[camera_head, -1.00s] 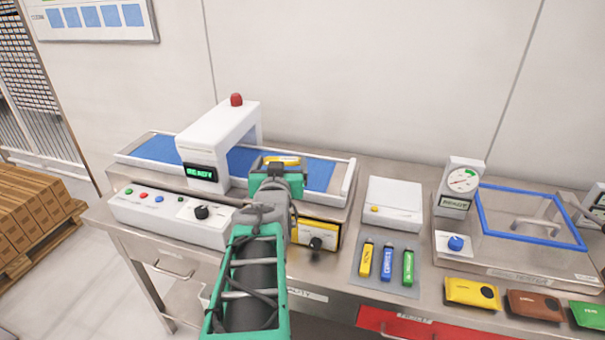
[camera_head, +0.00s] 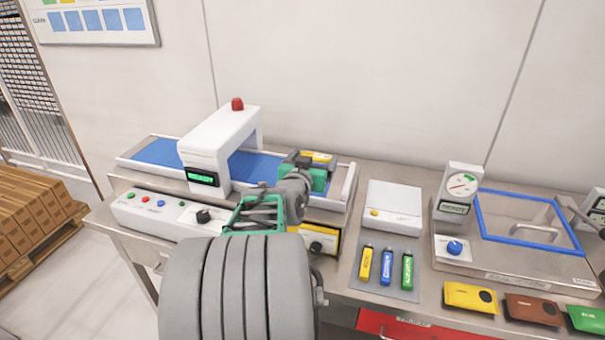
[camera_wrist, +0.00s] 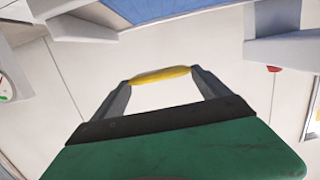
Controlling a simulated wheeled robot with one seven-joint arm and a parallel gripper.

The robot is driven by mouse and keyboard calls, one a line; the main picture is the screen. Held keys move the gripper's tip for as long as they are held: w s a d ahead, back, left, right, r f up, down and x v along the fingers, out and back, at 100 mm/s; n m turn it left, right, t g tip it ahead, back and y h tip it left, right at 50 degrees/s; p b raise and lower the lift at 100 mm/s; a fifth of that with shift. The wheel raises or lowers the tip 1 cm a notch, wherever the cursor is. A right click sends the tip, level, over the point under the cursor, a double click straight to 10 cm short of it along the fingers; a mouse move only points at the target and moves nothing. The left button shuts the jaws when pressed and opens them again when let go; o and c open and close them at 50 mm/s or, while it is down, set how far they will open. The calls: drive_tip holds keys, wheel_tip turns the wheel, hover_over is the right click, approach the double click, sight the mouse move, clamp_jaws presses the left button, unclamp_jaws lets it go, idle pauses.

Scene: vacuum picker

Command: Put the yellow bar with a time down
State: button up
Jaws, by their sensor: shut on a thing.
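My gripper (camera_head: 308,164) is shut on a yellow thing (camera_head: 320,156) at the right part of the blue conveyor belt. In the wrist view the yellow thing (camera_wrist: 160,75) spans the gap between both fingertips; no label on it is readable there. I cannot tell whether it touches the belt. A yellow bar (camera_head: 366,263) with small print lies on a grey mat (camera_head: 400,291), beside a blue bar (camera_head: 386,267) and a green bar (camera_head: 407,271). My gripper is well to the left of and behind these bars.
A white detector arch (camera_head: 220,150) with a red lamp spans the blue belt (camera_head: 160,152), left of my gripper. A white box (camera_head: 393,207) and a blue-rimmed tester (camera_head: 530,240) stand to the right. Yellow, brown and green pouches line the front edge. A knobbed panel (camera_head: 317,243) is below the belt.

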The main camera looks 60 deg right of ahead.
drive_tip(key=w+d+f, duration=0.1)
drive_tip(key=f, duration=0.1)
drive_tip(key=w+d+f, duration=0.1)
drive_tip(key=w+f, duration=0.1)
drive_tip(key=w+d+f, duration=0.1)
drive_tip(key=w+f, duration=0.1)
drive_tip(key=shift+f+p, duration=0.3)
drive_tip(key=shift+p, duration=0.1)
wheel_tip(320, 180, down, 2)
drive_tip(key=shift+d+f, duration=0.1)
drive_tip(key=shift+f, duration=0.1)
drive_tip(key=shift+f, duration=0.2)
drive_tip(key=o, duration=1.3)
drive_tip(key=shift+r, duration=0.1)
